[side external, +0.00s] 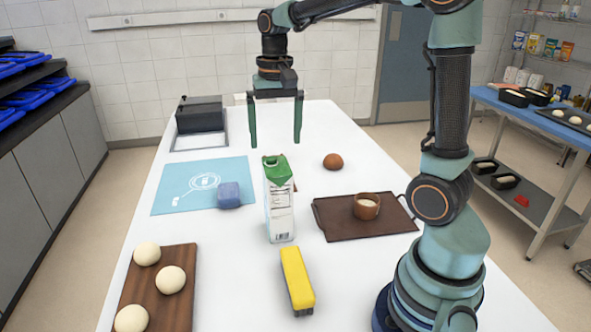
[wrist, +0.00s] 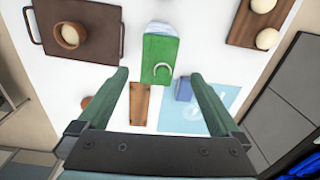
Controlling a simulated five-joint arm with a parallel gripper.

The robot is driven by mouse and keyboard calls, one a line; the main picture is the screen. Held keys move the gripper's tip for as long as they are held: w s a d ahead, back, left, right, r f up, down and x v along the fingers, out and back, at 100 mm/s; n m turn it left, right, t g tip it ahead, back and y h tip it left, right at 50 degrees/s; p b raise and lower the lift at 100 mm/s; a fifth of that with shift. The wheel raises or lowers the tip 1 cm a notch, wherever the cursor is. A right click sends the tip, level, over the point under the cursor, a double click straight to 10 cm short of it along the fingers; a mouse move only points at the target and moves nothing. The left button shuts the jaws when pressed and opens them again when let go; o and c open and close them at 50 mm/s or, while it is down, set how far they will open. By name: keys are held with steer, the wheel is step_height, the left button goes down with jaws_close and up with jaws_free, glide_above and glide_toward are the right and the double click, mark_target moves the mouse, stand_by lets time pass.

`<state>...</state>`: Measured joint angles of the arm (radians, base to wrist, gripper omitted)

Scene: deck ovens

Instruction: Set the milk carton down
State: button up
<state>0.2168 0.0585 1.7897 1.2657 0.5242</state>
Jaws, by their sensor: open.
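The milk carton (side external: 279,212), white with a green top, stands upright on the white table in the middle of the side view. In the wrist view its green top (wrist: 159,58) shows near the centre, just beyond the fingertips. My gripper (side external: 275,143) is open and empty, its two fingers pointing down. It is above the table, higher than the carton and on its far side in the side view. In the wrist view my gripper (wrist: 159,77) has its fingers apart, and neither visibly touches the carton.
A blue block (side external: 229,195) sits on a light blue mat (side external: 176,194) left of the carton. A dark tray (side external: 335,217) with a brown cup (side external: 366,205) is right. A yellow block (side external: 297,280), dough board (side external: 182,262) and brown ball (side external: 333,161) are nearby.

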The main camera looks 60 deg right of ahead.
steer(key=s+a+n+t, duration=0.5)
steer(key=s+a+n, duration=0.3)
steer(key=shift+s+r+n, duration=0.15)
steer(key=shift+s+n, duration=0.15)
steer(key=shift+s, duration=0.1)
steer(key=shift+a, duration=0.1)
stand_by(0.9)
